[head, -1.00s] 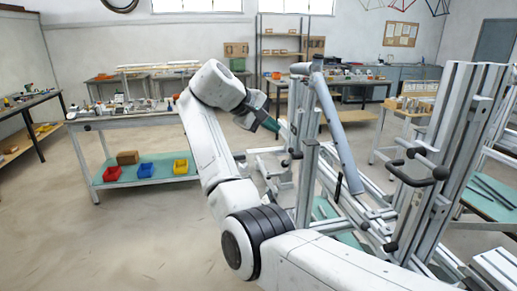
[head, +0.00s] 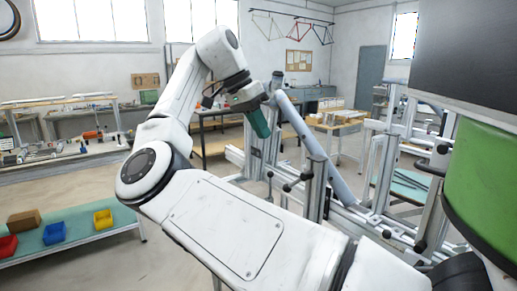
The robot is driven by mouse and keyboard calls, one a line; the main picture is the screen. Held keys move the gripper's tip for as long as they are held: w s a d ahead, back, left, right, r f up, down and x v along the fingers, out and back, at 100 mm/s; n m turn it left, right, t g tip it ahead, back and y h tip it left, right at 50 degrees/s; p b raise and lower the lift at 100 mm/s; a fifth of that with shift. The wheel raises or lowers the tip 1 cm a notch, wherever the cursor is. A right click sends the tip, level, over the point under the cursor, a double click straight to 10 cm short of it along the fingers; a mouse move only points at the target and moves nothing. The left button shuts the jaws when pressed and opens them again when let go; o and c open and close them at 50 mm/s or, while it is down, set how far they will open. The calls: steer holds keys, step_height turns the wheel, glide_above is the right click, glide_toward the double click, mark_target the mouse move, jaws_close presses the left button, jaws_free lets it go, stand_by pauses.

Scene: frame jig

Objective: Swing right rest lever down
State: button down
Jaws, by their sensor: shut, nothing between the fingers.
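The frame jig (head: 315,190) stands right of centre in the head view, with upright metal posts and several black-knobbed handles. A long grey-blue bar (head: 318,148) leans diagonally across it, its upper end near my gripper. I cannot tell for certain which part is the right rest lever. One black-ended handle (head: 438,150) sticks out from the posts at the right. My gripper (head: 259,124), with green fingers, is shut and empty. It points down just left of the bar's upper end in the picture; I cannot tell whether they touch.
A large dark and green body hides the far right. Open floor lies between bench and jig.

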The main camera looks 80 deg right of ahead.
glide_toward(285, 185)
steer(key=s+d+f, duration=0.1)
steer(key=d, duration=0.1)
steer(key=shift+s+a+f, duration=0.2)
steer(key=shift+s+f, duration=0.6)
steer(key=shift+f, duration=0.15)
steer(key=shift+s+a+f, duration=0.25)
steer(key=shift+s+f, duration=0.5)
steer(key=shift+f, duration=0.2)
steer(key=shift+d+p, duration=0.1)
steer(key=shift+p, duration=0.2)
